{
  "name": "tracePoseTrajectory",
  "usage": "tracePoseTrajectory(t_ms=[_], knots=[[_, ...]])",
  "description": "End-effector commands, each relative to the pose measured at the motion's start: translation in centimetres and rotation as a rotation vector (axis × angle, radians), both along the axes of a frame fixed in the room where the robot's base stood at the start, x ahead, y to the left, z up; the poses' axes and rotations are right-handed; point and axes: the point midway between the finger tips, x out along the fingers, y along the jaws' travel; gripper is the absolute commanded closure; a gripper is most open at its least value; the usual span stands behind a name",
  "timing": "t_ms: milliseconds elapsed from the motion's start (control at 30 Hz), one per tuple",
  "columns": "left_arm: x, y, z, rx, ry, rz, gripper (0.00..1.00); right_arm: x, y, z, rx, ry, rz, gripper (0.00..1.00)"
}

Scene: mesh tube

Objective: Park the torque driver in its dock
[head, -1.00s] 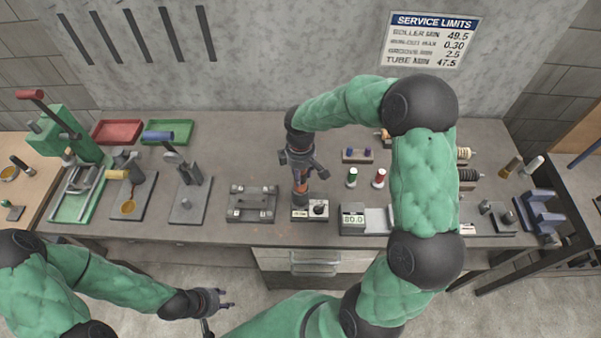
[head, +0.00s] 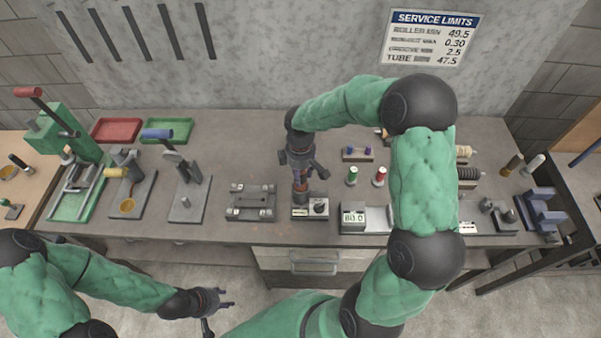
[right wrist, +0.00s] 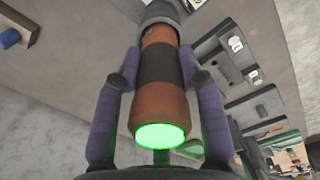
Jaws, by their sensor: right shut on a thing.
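The torque driver (right wrist: 160,72), orange with a dark band and a glowing green end cap, stands upright in my right gripper. In the right wrist view the gripper's purple fingers (right wrist: 163,88) close on it from both sides. In the head view my right gripper (head: 300,172) is over the bench, and the orange driver (head: 300,186) shows below it. Beneath is a small grey block with a dark knob (head: 319,206), which looks like the dock; whether the driver's tip is seated there is hidden. My left gripper (head: 222,299) is open and empty in front of the bench.
A grey fixture (head: 252,203) stands left of the block, and a display unit (head: 353,218) stands close to its right. Green and red spools (head: 352,175) and a small rack (head: 358,155) are behind. My right arm hides part of the bench.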

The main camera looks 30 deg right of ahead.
Motion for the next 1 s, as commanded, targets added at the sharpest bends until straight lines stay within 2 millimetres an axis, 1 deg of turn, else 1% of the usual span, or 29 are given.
tracePoseTrajectory(t_ms=[633, 667, 700, 733, 1000], knots=[[0.0, 0.0, -0.46, 0.0, 0.0, 0.0, 0.6, 0.09, -0.04, -0.56, -0.001, -0.002, -0.001, 1.0], [0.0, 0.0, -0.42, 0.0, 0.0, 0.0, 0.6, 0.09, -0.04, -0.52, -0.001, -0.002, -0.001, 0.52], [-0.01, 0.0, -0.41, 0.0, 0.0, 0.0, 0.6, 0.09, -0.04, -0.51, -0.001, -0.002, -0.001, 0.41], [-0.01, 0.0, -0.41, 0.0, 0.0, 0.0, 0.6, 0.08, -0.04, -0.51, -0.001, -0.002, -0.001, 0.33], [0.0, 0.0, -0.41, 0.0, 0.0, 0.0, 0.6, -0.06, 0.02, -0.67, 0.001, 0.002, 0.0, 0.33]])
